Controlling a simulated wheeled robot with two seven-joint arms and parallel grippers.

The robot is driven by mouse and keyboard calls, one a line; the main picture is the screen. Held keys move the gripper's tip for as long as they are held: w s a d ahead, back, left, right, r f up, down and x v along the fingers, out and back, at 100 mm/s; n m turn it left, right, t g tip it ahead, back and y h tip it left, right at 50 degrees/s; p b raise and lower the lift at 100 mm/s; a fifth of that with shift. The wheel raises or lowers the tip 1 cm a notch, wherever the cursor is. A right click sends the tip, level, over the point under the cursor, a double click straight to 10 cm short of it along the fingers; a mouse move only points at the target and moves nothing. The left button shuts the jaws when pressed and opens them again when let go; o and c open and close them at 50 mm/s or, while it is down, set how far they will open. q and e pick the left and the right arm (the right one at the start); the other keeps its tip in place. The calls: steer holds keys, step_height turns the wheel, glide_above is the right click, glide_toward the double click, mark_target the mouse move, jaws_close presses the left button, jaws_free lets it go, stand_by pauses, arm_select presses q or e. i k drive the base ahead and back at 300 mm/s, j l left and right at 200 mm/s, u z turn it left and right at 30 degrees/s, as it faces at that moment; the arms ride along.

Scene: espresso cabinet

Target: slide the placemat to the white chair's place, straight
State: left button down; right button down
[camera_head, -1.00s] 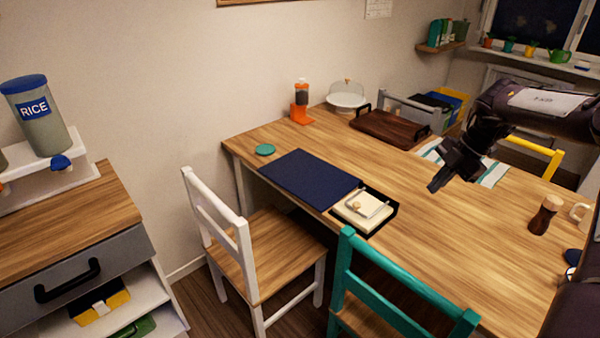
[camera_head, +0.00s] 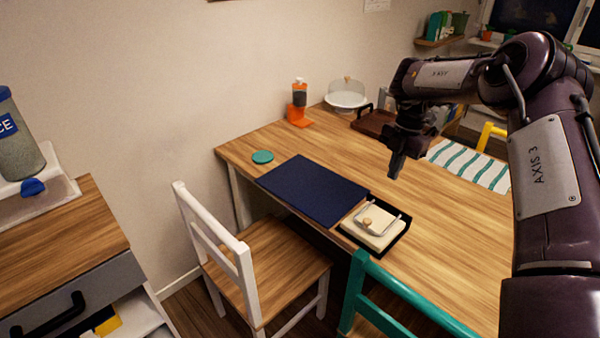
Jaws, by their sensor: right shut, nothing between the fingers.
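A dark navy placemat (camera_head: 310,188) lies flat on the wooden table (camera_head: 420,215), near the table edge by the white chair (camera_head: 238,262). A second mat, white with green stripes (camera_head: 472,165), lies farther right, on the yellow chair's (camera_head: 490,135) side. My right gripper (camera_head: 396,170) is shut and empty, pointing down above the table, to the right of the navy placemat and apart from it. My right arm hides part of the table's right side. My left gripper is out of view.
A black napkin tray (camera_head: 390,240) with napkins sits against the navy placemat's right end. A green coaster (camera_head: 262,157), an orange dispenser (camera_head: 298,115), a glass-domed stand (camera_head: 346,95) and a brown tray (camera_head: 375,122) stand farther back. A teal chair (camera_head: 400,290) is at the front.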

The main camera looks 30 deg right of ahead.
mark_target(320, 193)
steer(key=i+l, duration=0.1)
steer(key=i, duration=0.45)
steer(key=i+l, duration=0.1)
steer(key=i, duration=0.4)
